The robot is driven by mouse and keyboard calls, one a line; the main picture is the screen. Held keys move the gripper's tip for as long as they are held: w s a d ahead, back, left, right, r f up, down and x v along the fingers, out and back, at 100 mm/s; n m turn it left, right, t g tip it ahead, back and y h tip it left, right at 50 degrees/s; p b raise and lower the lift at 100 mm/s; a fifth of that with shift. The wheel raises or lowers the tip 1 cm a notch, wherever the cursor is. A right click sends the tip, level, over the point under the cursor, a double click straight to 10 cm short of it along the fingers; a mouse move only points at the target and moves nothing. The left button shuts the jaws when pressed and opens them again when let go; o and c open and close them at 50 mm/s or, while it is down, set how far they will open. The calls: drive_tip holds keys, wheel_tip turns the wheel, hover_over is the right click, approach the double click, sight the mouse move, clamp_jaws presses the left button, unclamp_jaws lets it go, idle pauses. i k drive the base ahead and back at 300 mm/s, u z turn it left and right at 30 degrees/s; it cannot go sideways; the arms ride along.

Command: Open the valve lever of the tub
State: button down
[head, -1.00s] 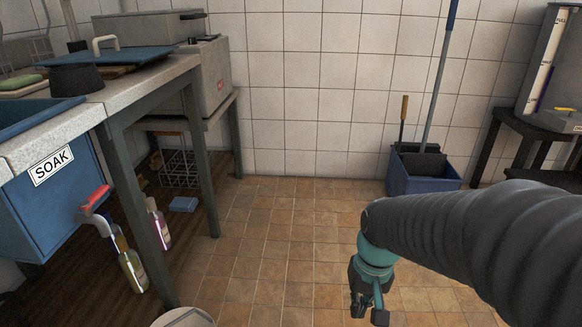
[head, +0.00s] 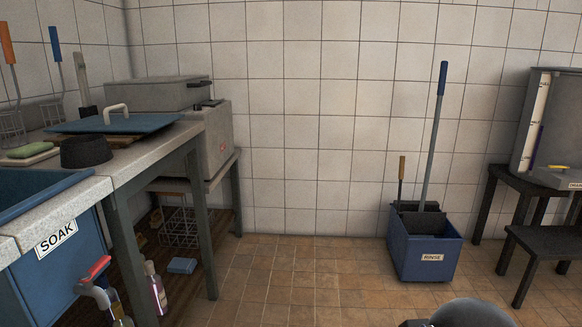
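A grey tub (head: 552,130) with a white level strip stands on a dark stand at the right edge, partly cut off by the frame. A yellow lever (head: 558,167) lies roughly level low on its front, above a small label too small to read. At the left, a blue tub (head: 22,240) marked SOAK has a grey spout with a red lever (head: 98,268), which slopes upward to the right. My gripper is not in view; only a dark rounded part of my arm shows at the bottom edge, right of centre, far from both levers.
A blue bucket (head: 425,262) marked RINSE, with a mop and a brush, stands by the back wall. A low dark stool (head: 545,241) stands before the right stand (head: 508,178). A stone counter (head: 150,152) fills the left. The tiled floor (head: 310,280) between is clear.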

sight(86, 279)
drive_tip(key=u, duration=1.65)
